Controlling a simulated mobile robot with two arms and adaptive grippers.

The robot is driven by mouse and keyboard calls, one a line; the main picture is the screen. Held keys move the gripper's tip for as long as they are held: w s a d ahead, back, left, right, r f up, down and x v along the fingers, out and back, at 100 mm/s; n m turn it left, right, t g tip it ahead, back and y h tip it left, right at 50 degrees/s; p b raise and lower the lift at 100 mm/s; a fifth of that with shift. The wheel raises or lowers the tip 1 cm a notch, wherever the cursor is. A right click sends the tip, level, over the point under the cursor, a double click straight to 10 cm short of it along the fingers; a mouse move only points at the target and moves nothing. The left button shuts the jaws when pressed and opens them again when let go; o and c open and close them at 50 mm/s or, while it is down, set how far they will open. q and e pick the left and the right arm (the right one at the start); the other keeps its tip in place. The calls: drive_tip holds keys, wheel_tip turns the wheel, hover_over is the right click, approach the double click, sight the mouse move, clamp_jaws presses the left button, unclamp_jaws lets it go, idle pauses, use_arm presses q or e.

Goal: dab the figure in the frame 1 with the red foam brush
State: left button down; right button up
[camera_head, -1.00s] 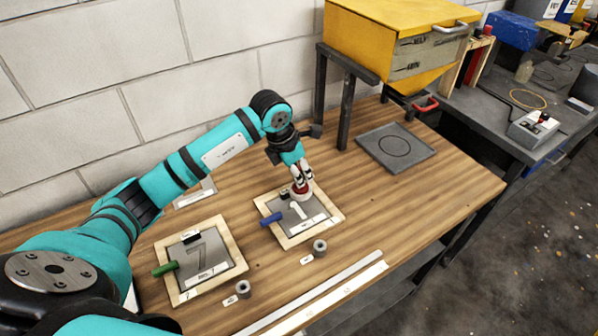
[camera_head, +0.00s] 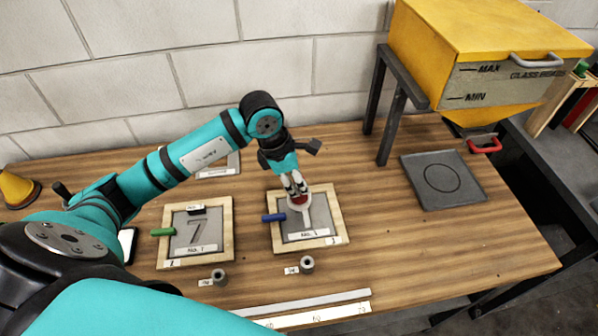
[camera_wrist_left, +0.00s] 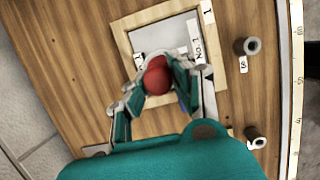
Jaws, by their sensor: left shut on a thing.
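My left gripper (camera_head: 297,188) is shut on the red foam brush (camera_head: 299,199), whose red part shows between the fingers. It also shows as a red ball shape (camera_wrist_left: 157,76) in the left wrist view. The brush is over the upper middle of the wooden frame 1 (camera_head: 337,203), labelled "No. 1". A pale figure (camera_head: 305,216) on the grey panel shows below the brush, its upper part hidden. I cannot tell whether the brush touches it. Frame 1 (camera_wrist_left: 130,48) also shows in the wrist view. My right gripper is not in view.
A second wooden frame (camera_head: 227,215) with a 7 and a green handle (camera_head: 163,232) lies to the left. A blue handle (camera_head: 273,218) sits on frame 1's left edge. Two grey cylinders (camera_head: 307,264) (camera_head: 219,277) stand in front. A grey tray (camera_head: 462,190) lies right, beside a yellow hopper (camera_head: 480,45).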

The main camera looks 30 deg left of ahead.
use_arm(q)
drive_tip(key=shift+s+f, duration=0.15)
drive_tip(key=shift+f, duration=0.05)
drive_tip(key=shift+s+a+f+b, duration=0.1)
drive_tip(key=shift+a+f+b, duration=0.05)
drive_tip(key=shift+f+b, duration=0.35)
drive_tip(key=shift+f, duration=0.4)
drive_tip(key=shift+f+b, duration=0.45)
drive_tip(key=shift+f, duration=0.45)
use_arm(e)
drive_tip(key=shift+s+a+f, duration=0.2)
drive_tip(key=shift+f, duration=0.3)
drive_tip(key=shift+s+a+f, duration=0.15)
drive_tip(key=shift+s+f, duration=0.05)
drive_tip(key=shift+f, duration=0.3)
use_arm(q)
drive_tip(key=shift+b, duration=0.3)
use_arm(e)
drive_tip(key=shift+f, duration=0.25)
use_arm(q)
drive_tip(key=shift+f, duration=0.15)
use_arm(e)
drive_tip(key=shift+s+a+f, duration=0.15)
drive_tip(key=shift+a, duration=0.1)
use_arm(q)
drive_tip(key=shift+f+b, duration=0.35)
drive_tip(key=shift+b, duration=0.2)
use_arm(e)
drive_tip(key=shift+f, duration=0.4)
